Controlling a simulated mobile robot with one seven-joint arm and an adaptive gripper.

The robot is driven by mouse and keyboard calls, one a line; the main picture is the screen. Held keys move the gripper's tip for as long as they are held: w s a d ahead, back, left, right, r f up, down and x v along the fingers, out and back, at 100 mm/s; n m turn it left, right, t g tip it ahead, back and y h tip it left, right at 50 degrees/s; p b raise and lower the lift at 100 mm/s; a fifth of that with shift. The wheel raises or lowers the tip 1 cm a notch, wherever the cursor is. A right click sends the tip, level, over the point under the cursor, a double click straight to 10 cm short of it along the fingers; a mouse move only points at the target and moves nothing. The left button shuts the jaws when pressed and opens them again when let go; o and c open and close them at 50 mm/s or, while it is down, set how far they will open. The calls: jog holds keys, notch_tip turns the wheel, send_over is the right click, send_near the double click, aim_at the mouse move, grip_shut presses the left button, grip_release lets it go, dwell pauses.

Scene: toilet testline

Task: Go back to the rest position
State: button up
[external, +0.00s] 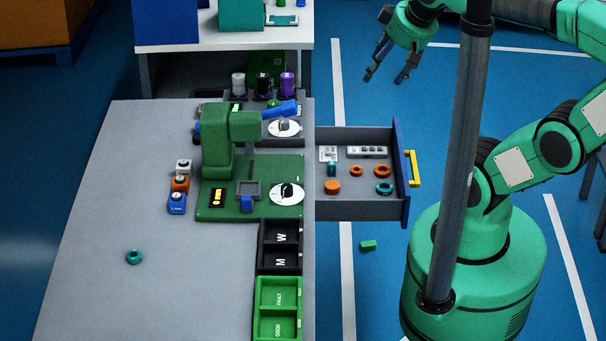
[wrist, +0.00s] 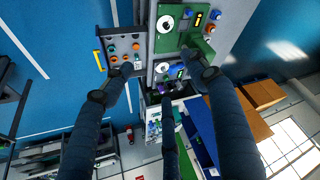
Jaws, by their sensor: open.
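My gripper (external: 386,76) hangs at the upper right of the external view, in the air beyond the open drawer (external: 348,211). Its fingers are spread apart, with nothing seen between them. The wrist view shows my gripper (wrist: 160,66) with dark fingers wide apart, and the workbench and drawer seen beyond them at a distance. It touches nothing that I can see.
The drawer juts right from the workbench (external: 130,200), with a yellow handle (external: 414,169) and orange and teal parts inside. A green test machine (external: 217,145) stands on the bench. A small green block (external: 368,245) lies on the floor. A teal ring (external: 134,257) lies on the bench.

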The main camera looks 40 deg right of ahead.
notch_tip(320, 180, down, 3)
jog(key=b, duration=0.2)
jog(key=shift+f+b, duration=0.2)
jog(key=shift+b, duration=0.2)
